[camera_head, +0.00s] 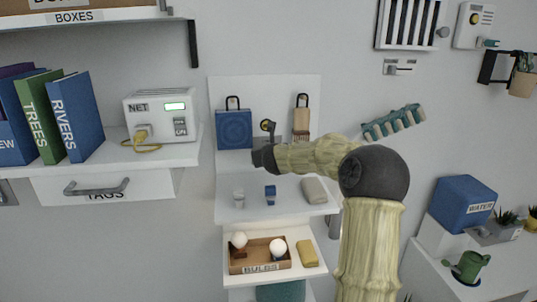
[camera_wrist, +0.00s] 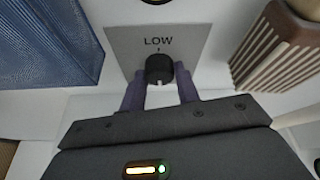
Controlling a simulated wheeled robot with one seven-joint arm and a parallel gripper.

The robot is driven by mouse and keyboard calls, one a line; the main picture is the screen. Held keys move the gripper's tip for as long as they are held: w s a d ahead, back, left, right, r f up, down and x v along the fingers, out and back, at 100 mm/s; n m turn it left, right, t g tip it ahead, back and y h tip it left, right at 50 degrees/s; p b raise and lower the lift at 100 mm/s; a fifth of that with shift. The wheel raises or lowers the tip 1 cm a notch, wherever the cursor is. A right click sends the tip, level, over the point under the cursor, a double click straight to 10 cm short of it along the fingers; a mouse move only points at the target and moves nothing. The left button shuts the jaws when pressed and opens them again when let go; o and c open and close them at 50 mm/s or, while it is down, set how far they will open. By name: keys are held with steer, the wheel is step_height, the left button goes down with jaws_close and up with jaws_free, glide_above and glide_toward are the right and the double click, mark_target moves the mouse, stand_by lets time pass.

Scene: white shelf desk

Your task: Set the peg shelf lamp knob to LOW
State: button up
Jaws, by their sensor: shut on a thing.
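The lamp knob (camera_wrist: 159,68) is a small black round knob on a grey plate (camera_wrist: 195,42) in the wrist view. The word LOW is printed above the knob with a short tick under it. A white mark shows on the knob's lower side, away from LOW. My gripper (camera_wrist: 160,88) is shut on the knob, with one dark finger on each side. In the head view my gripper (camera_head: 262,157) is at the peg shelf's back panel (camera_head: 280,86) and hides the knob. A dark round part with yellow, perhaps the lamp (camera_head: 267,126), shows just above it.
A blue hanging item (camera_head: 234,129) is left of my gripper, and a brush (camera_head: 301,120) hangs to the right. A glass (camera_head: 239,198), a small blue object (camera_head: 270,195) and a pale roll (camera_head: 314,190) stand on the shelf below. The BULBS box (camera_head: 241,267) is lower.

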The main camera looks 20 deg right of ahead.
steer(key=shift+a+n, duration=0.1)
steer(key=shift+n, duration=0.2)
steer(key=shift+a+n+h, duration=0.1)
steer(key=shift+n+h, duration=0.6)
steer(key=shift+n, duration=0.2)
steer(key=shift+a+f+n+h+b, duration=0.1)
steer(key=shift+f+n+h+b, duration=0.1)
steer(key=shift+n+h+b, duration=0.85)
steer(key=n+h+b, duration=0.1)
steer(key=n, duration=0.1)
steer(key=n+b, duration=0.1)
steer(key=shift+w+a+f+n+h+b, duration=0.1)
steer(key=shift+f+n+h+b, duration=0.1)
steer(key=shift+n+h+b, duration=0.55)
steer(key=shift+n+b, duration=0.4)
steer(key=shift+n, duration=0.2)
steer(key=shift+r+t, duration=0.1)
steer(key=shift+t, duration=0.2)
steer(key=o, duration=1)
steer(key=shift+c, duration=0.2)
